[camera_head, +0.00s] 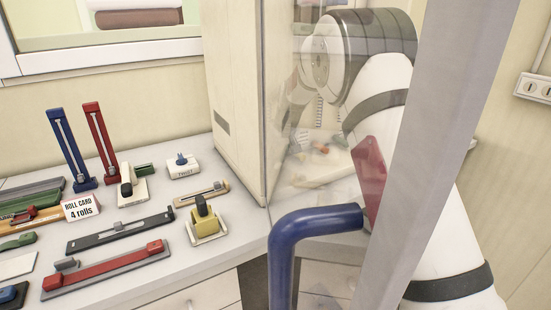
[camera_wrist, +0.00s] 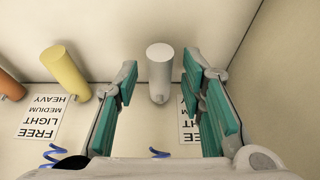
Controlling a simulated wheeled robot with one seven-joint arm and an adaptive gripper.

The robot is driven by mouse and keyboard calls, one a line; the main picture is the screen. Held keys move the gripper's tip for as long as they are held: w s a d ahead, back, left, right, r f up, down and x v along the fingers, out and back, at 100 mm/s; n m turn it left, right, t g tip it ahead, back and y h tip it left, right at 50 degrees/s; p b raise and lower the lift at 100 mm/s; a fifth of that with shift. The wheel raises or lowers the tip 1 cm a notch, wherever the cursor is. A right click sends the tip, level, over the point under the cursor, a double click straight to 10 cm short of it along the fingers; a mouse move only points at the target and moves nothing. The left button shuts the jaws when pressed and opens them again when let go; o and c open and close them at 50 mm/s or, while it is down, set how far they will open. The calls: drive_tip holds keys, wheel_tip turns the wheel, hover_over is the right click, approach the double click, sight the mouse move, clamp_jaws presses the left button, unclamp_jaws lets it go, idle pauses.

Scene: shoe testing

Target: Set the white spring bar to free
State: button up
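The white spring bar (camera_wrist: 160,72) is a pale cylinder in the wrist view, seen end-on near the far wall. My gripper (camera_wrist: 158,88) is open, its green-padded fingers on either side of the white bar with visible gaps. I cannot tell how deep the bar sits between the pads. A label (camera_wrist: 187,110) beside it is mostly hidden by the right finger. In the head view the gripper and the bar cannot be made out behind the clear panel.
A yellow bar (camera_wrist: 66,72) and an orange bar (camera_wrist: 9,85) stand left of the white one. A FREE-LIGHT-MEDIUM-HEAVY label (camera_wrist: 43,116) lies beside the yellow bar. In the head view, a blue handle (camera_head: 312,218) fronts the cabinet (camera_head: 234,100); several sliders and levers cover the table (camera_head: 150,285).

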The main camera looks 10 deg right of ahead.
clamp_jaws()
drive_tip(key=shift+w+r, duration=0.1)
drive_tip(key=shift+r, duration=2.6)
drive_tip(key=shift+o, duration=1.7)
unclamp_jaws()
drive_tip(key=shift+r, duration=0.1)
drive_tip(key=v, duration=1.2)
drive_tip(key=shift+s, duration=0.2)
